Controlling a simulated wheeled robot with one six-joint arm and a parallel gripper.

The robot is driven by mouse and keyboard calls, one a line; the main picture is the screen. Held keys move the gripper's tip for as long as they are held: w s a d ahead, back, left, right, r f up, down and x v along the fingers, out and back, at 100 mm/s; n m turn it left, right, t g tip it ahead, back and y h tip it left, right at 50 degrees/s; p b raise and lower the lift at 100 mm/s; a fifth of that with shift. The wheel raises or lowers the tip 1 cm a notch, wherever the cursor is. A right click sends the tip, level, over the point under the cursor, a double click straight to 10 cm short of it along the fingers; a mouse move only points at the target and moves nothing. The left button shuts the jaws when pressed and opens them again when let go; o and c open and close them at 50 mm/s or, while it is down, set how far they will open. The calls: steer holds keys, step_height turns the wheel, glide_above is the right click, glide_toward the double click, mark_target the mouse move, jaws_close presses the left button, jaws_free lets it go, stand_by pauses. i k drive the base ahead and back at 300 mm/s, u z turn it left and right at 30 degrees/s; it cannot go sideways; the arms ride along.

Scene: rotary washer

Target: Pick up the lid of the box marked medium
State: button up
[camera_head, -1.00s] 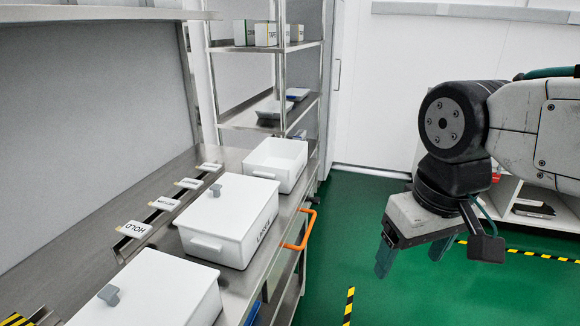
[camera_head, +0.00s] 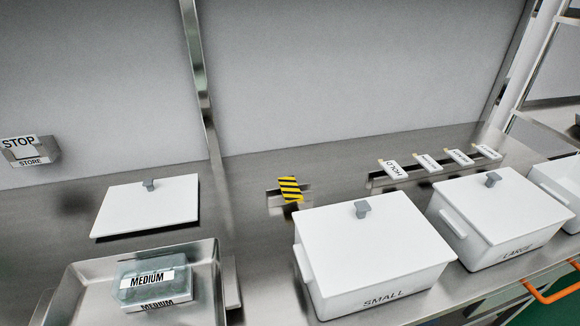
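A flat white lid (camera_head: 147,206) with a grey knob (camera_head: 150,185) lies by itself on the steel counter at the left. No mark shows on it. In front of it, a clear-looking pack marked MEDIUM (camera_head: 152,280) sits in a steel tray (camera_head: 205,262). A white box marked SMALL (camera_head: 372,262) and a white box marked LARGE (camera_head: 499,222) stand to the right, each with its lid on. A white box (camera_head: 561,182) without a lid is cut off at the right edge; no mark on it is visible. My gripper is out of view.
A striped yellow-black tag (camera_head: 290,189) stands behind the SMALL box. A row of label tags, one reading HOLD (camera_head: 394,169), lies at the back right. An orange handle (camera_head: 552,293) juts from the counter front.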

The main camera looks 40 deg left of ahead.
mark_target(150, 204)
steer(key=u, duration=0.55)
steer(key=k, duration=1.25)
steer(key=u, duration=1.05)
steer(key=i, duration=0.6)
steer(key=u, duration=0.3)
